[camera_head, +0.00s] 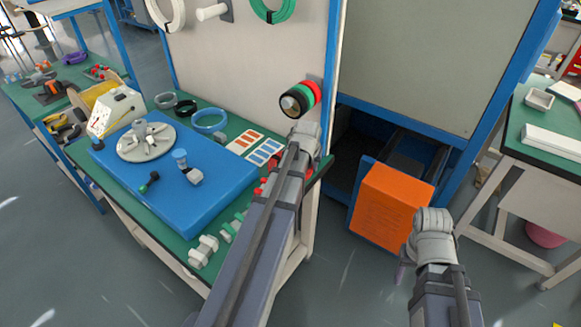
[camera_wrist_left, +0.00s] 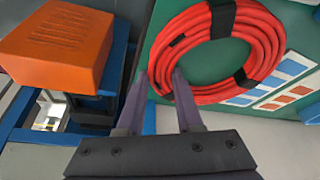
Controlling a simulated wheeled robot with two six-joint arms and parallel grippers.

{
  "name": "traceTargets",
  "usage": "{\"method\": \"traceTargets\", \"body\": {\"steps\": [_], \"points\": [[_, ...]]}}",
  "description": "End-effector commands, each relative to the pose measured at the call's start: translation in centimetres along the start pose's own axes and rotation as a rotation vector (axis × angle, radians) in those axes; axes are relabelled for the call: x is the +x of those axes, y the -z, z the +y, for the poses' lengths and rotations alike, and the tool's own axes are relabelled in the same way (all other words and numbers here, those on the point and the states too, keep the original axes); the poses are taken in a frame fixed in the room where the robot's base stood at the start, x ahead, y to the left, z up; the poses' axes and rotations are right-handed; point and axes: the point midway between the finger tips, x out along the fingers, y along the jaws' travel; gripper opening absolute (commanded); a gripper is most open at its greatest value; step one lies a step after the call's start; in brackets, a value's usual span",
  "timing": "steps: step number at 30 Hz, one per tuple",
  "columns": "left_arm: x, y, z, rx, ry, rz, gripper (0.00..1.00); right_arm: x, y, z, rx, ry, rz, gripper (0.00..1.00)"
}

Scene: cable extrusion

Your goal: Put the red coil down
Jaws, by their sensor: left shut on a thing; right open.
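The red coil (camera_wrist_left: 215,45), tied with black bands, fills the upper middle of the left wrist view, flat over the green table top (camera_wrist_left: 180,108). My left gripper (camera_wrist_left: 160,76) is shut on the coil's near left edge, with one finger on each side. Whether the coil touches the table cannot be told. In the head view, my left arm hides most of the coil; only bits of red (camera_head: 276,163) show beside it at the table's right end. My right gripper (camera_head: 402,274) is open and empty, low over the floor at the right.
An orange box (camera_head: 390,207) stands right of the table. A blue board (camera_head: 165,185) with a round fixture (camera_head: 146,142) covers the table's middle. Rings (camera_head: 209,121) and coloured cards (camera_head: 264,152) lie behind it. Black, green and red rolls (camera_head: 300,98) hang on the panel.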

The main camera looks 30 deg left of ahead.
Motion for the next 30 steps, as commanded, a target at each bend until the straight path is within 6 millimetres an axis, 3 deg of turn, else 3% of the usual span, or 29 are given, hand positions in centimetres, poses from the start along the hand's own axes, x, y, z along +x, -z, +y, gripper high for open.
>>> {"method": "traceTargets", "body": {"steps": [3,21,30], "points": [[0.0,0.0,0.0,0.0,0.0,0.0,0.0,0.0,0.0,0.0,0.0,0.0,0.0,0.5],[-0.1,0.0,0.0,0.001,0.0,0.0,0.0,-0.1,0.0,0.0,0.0,0.0,0.0,0.5],[-1.2,0.1,0.2,0.002,0.0,0.0,0.0,-1.2,-0.1,0.1,0.0,0.0,0.0,0.5]]}}
